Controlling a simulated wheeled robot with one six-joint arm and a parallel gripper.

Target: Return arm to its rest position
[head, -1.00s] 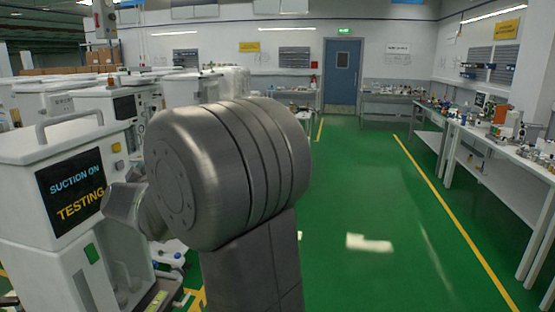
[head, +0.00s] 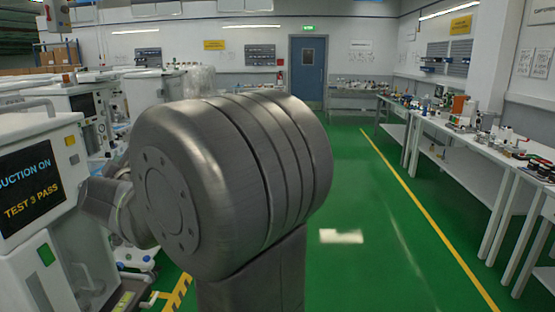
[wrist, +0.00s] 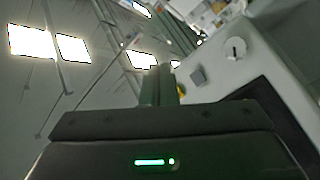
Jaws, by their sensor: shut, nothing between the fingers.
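My gripper (wrist: 160,86) shows in the wrist view with its fingers together and nothing between them. It points up toward the ceiling lights, beside the white cart body (wrist: 270,60) at the right, which carries a round knob (wrist: 236,48) and a grey square button (wrist: 197,76). In the head view my large grey arm joint fills the middle and my gripper is not visible. The near anaesthesia cart (head: 40,135) stands at the left. Its dark screen (head: 30,186), cut by the picture edge, reads "SUCTION ON" and "TEST 3 PASS". A green button (head: 46,254) sits below it.
More white carts (head: 150,88) stand behind at the left. Long workbenches (head: 470,145) with many small items line the right wall. A yellow line (head: 420,205) runs along the benches.

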